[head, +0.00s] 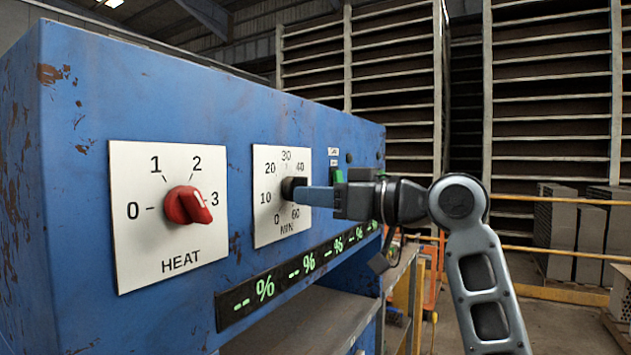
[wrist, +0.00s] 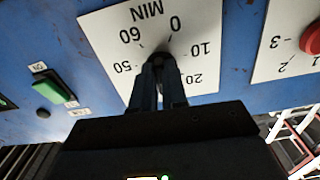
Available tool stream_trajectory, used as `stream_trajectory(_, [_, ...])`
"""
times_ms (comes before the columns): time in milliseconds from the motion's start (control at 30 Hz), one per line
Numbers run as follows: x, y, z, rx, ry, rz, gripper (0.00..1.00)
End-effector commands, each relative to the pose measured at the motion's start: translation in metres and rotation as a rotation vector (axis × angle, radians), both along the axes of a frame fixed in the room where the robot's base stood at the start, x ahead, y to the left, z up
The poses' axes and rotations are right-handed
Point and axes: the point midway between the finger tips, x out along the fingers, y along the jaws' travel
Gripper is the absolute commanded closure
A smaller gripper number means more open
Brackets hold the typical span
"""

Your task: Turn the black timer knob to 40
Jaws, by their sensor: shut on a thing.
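The black timer knob (head: 289,187) sits in the middle of the white MIN dial plate (head: 265,228), marked 0 to 60, on the blue panel. My gripper (head: 300,193) reaches in from the right and is shut on the knob. In the wrist view, the dial plate (wrist: 108,30) appears upside down and my gripper's fingers (wrist: 159,68) close around the dark knob (wrist: 159,58). The fingers cover most of the knob, and I cannot tell which number its pointer faces. The 40 mark shows at the plate's upper right in the head view.
The red HEAT knob (head: 188,205) is on its own plate to the left. A green button (wrist: 54,87) sits beside the timer plate, close to my gripper. A display strip (head: 300,268) with green percent signs runs below, above a grey shelf (head: 300,325).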

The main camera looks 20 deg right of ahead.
Motion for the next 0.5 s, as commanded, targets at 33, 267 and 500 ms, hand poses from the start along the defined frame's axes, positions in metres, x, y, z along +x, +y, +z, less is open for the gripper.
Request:
stream_trajectory(33, [-0.0001,0.0005,0.0017,0.035,0.032,0.0,1.0])
stream_trajectory(267, [-0.0014,0.0028,0.0023,0.211,0.162,0.002,1.0])
stream_trajectory(500, [-0.0026,0.0039,0.0021,0.389,0.292,0.001,1.0])
